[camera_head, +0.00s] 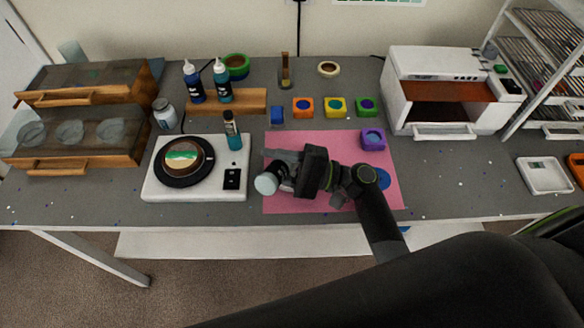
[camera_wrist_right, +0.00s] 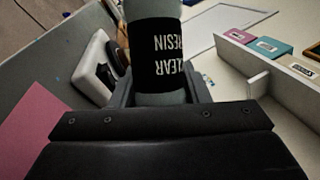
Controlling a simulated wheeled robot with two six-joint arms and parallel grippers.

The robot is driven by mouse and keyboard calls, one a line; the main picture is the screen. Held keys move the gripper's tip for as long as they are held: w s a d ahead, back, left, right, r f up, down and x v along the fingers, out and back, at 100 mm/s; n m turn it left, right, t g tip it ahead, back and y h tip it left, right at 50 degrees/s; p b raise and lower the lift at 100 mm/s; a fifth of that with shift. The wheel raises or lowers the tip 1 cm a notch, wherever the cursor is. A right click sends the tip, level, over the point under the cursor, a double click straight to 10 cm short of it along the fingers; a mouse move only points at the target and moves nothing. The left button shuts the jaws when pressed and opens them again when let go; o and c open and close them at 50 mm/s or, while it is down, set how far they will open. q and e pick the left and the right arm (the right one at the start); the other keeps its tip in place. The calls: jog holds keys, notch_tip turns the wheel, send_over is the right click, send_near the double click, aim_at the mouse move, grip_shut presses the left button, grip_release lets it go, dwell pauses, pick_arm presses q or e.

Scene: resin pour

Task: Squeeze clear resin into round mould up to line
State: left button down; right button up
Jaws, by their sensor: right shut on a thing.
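My right gripper (camera_head: 285,172) is shut on the clear resin bottle, whose pale round end (camera_head: 266,183) sticks out to the left over the pink mat. In the right wrist view the bottle (camera_wrist_right: 158,45) is between the jaws, its black label reading "CLEAR RESIN"; its nozzle cannot be made out. The bottle looks tilted in the head view. A round brown-rimmed piece (camera_head: 182,153), apparently the round mould, with green and white inside, sits on a black disc (camera_head: 182,177) on a white unit, left of the gripper. The fill line is too small to see. My left gripper is not in view.
Coloured square moulds (camera_head: 335,107) line the back of the pink mat (camera_head: 290,138). Two bottles (camera_head: 194,85) stand by a wooden rack. A white oven (camera_head: 440,80) is at right.

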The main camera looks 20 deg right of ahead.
jog(key=shift+r+p, duration=1.95)
jog(key=shift+r, duration=0.65)
jog(key=shift+f, duration=0.15)
notch_tip(320, 180, down, 5)
jog(key=b, duration=0.5)
